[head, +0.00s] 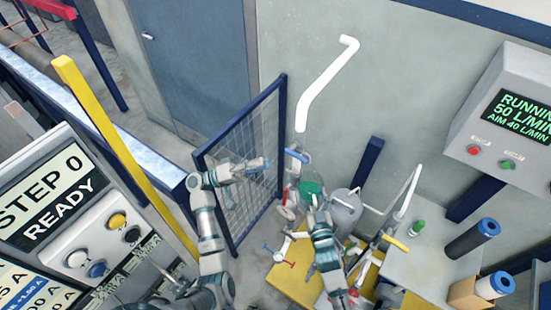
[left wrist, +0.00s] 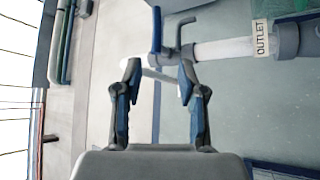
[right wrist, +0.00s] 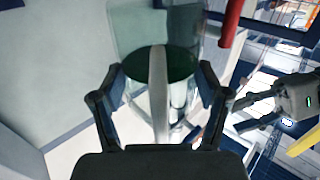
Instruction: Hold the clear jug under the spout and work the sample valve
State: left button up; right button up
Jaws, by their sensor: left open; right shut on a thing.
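The clear jug (right wrist: 185,98) has a pale upright handle and dark green in it in the right wrist view. My right gripper (right wrist: 158,80) is shut on that handle. In the head view the jug shows as a green patch (head: 311,187) just beyond my right gripper (head: 316,207). My left gripper (head: 262,164) is open and empty, left of a blue valve handle (head: 297,156). In the left wrist view a blue lever (left wrist: 157,32) stands just beyond the open fingers, beside a pipe marked OUTLET (left wrist: 262,40). I cannot tell which handle is the sample valve; the spout is unclear.
A blue-framed mesh panel (head: 236,150) stands behind my left arm. A grey tank (head: 345,208) and white pipework crowd the right side. A red part (right wrist: 230,22) is close to the jug. A display box (head: 505,115) reads RUNNING; a panel (head: 60,215) reads STEP 0 READY.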

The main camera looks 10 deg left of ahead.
jog(key=shift+r, duration=0.1)
pick_arm(q)
jog(key=shift+s+a+f, duration=0.15)
jog(key=shift+a+f, duration=0.1)
jog(key=shift+a, duration=0.25)
jog(key=shift+d, duration=0.1)
pick_arm(e)
jog(key=shift+s+d, duration=0.1)
jog(key=shift+s+p, duration=0.4)
jog(key=shift+s, duration=0.6)
pick_arm(q)
notch_tip(320, 180, up, 3)
jog(key=shift+f+p, duration=0.15)
jog(key=shift+p, duration=0.8)
pick_arm(e)
jog(key=s+a, duration=0.2)
jog(key=s, duration=0.8)
